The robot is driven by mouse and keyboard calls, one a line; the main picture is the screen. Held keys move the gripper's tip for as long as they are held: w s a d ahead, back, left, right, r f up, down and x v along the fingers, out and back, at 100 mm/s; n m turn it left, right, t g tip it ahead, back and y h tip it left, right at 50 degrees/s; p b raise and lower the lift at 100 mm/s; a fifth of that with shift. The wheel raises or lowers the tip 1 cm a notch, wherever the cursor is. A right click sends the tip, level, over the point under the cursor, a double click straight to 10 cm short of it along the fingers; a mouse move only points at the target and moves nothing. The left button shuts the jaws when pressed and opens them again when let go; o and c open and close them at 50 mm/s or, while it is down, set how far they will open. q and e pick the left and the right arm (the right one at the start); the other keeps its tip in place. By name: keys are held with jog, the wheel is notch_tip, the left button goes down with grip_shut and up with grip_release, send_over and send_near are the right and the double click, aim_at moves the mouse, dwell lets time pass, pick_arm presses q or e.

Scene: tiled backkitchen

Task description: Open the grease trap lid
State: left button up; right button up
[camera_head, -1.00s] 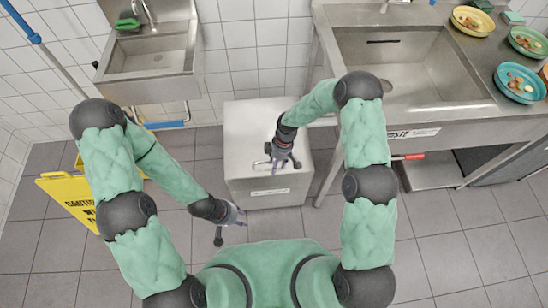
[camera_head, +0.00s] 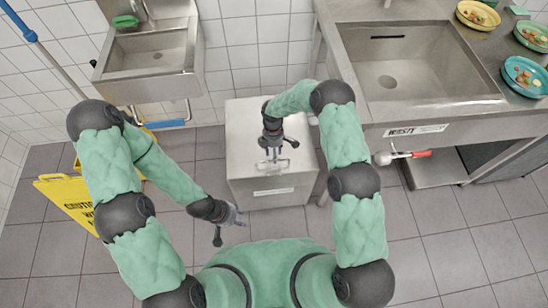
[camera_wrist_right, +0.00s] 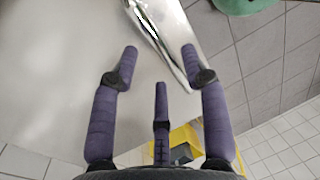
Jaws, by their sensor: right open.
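The grease trap (camera_head: 240,165) is a pale metal box on the floor with a flat, closed lid. A small metal handle (camera_head: 284,162) sits near the front of the lid, partly covered by my right gripper (camera_head: 272,157). In the right wrist view my right gripper (camera_wrist_right: 159,52) is open, its purple fingers spread over the lid (camera_wrist_right: 50,70). A shiny metal bar (camera_wrist_right: 165,35), probably the handle, shows beyond and between the fingertips; I cannot tell whether they touch it. My left gripper (camera_head: 233,220) is open and empty above the floor, left of the box front.
A yellow caution sign (camera_head: 68,200) stands at the left. A small sink (camera_head: 150,55) hangs on the tiled wall. A large steel sink (camera_head: 420,70) with food plates (camera_head: 524,77) is at the right. A red-handled valve (camera_head: 415,153) juts out below it. The front floor is clear.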

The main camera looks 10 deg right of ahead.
jog(key=shift+s+f, duration=0.2)
jog(key=shift+f, duration=0.85)
grip_shut()
